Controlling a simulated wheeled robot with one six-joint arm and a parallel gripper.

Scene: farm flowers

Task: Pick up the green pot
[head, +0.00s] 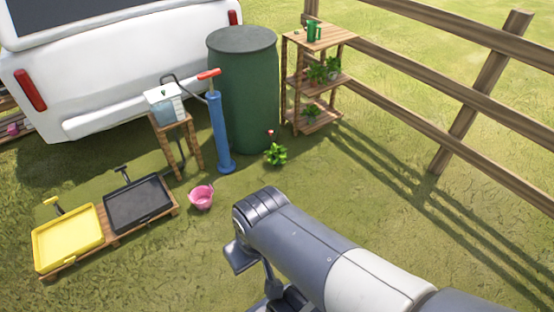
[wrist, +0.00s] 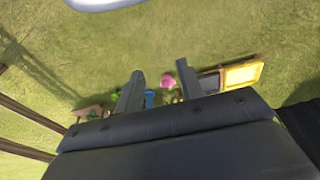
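A small green pot (head: 314,33) with a handle stands upright on the top board of the wooden shelf (head: 319,40) at the back right of the head view. My gripper (wrist: 160,68) shows in the wrist view with its two fingers apart and nothing between them close by. It is far from the shelf, above the grass. In the head view the arm hides most of the gripper. I cannot make out the green pot clearly in the wrist view.
A dark green barrel (head: 243,95) stands left of the shelf, with a blue pump (head: 219,135) before it. A pink bucket (head: 201,197), leafy plant (head: 275,154), yellow tray (head: 68,238) and black tray (head: 138,203) are low down. A wooden fence (head: 450,92) runs right.

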